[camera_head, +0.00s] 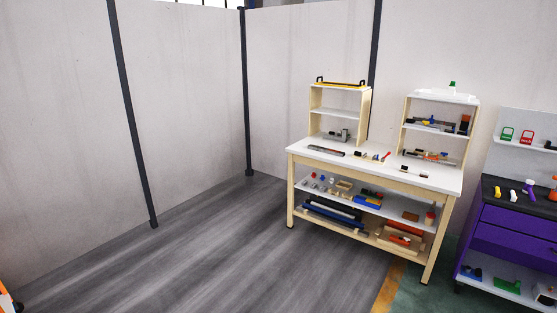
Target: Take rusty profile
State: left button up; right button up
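I cannot pick out the rusty profile with certainty; the items on the workbench are small and far off. The white-topped workbench (300,147) stands right of centre, with two small shelf units on its top and shelves below. A small brown piece (410,216) lies on its upper lower shelf; I cannot tell whether it is a profile. Long dark and blue bars (333,211) lie low on the left side of the bench. Neither of my grippers is in view.
A purple drawer cabinet (505,226) with tools on top stands at the right. Light wall panels (185,100) with dark posts close off the left and back. The grey floor (220,250) before the bench is clear. An orange and white object (7,302) shows at the bottom left corner.

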aim_at(335, 152)
jog(key=u, duration=0.35)
jog(key=i, duration=2.3)
jog(key=z, duration=0.6)
jog(key=i, duration=1.2)
jog(key=z, duration=1.9)
jog(key=i, duration=1.45)
jog(key=u, duration=1.65)
